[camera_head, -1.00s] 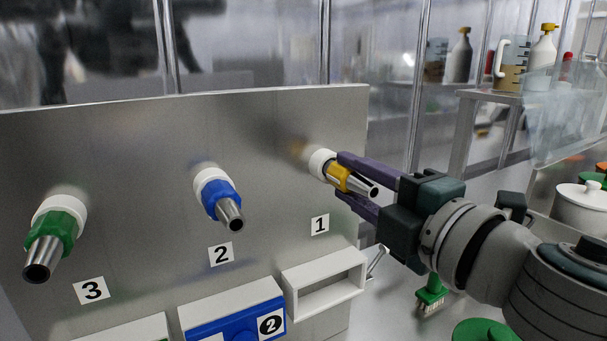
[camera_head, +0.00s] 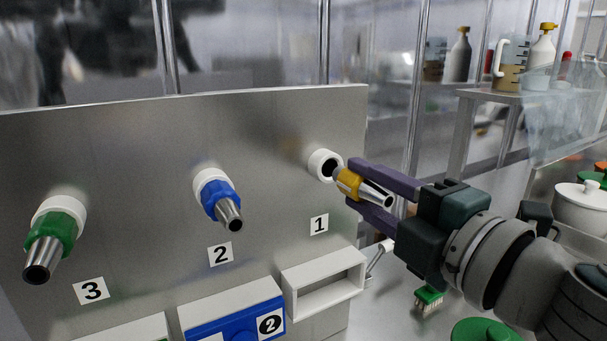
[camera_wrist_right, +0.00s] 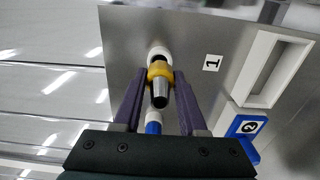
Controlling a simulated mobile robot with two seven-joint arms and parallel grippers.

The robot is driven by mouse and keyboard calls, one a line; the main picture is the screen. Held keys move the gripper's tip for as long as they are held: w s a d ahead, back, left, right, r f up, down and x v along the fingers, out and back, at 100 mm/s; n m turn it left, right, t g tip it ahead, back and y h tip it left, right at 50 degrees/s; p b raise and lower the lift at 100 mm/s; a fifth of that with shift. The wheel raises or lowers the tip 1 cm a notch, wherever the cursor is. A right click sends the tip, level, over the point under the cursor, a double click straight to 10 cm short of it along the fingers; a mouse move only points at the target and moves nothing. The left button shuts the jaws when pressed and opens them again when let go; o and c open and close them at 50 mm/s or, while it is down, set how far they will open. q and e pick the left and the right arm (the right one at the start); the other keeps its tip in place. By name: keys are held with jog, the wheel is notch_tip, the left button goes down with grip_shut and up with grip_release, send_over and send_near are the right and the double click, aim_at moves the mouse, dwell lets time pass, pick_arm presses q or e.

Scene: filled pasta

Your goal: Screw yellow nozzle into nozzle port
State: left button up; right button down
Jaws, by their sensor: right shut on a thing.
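The yellow nozzle (camera_head: 348,183), a yellow collar with a silver metal tip, is between the fingers of my right gripper (camera_head: 376,197). The gripper is shut on it, and the tip points right and toward the camera. The white nozzle port (camera_head: 318,163) above label 1 shows a dark open hole. The nozzle is apart from it, a little to the right and below. In the right wrist view the nozzle (camera_wrist_right: 159,84) sits between both fingers, with the port (camera_wrist_right: 158,54) just behind it. My left gripper is not in view.
A steel panel (camera_head: 130,150) carries a blue nozzle (camera_head: 222,203) at port 2 and a green nozzle (camera_head: 52,238) at port 3. Below are an empty white frame (camera_head: 322,284) and a blue block (camera_head: 235,320). A green brush (camera_head: 428,297) lies below my right arm.

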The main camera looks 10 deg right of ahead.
aim_at(390, 200)
jog(key=shift+v, duration=1.45)
jog(key=shift+s+d+r, duration=0.1)
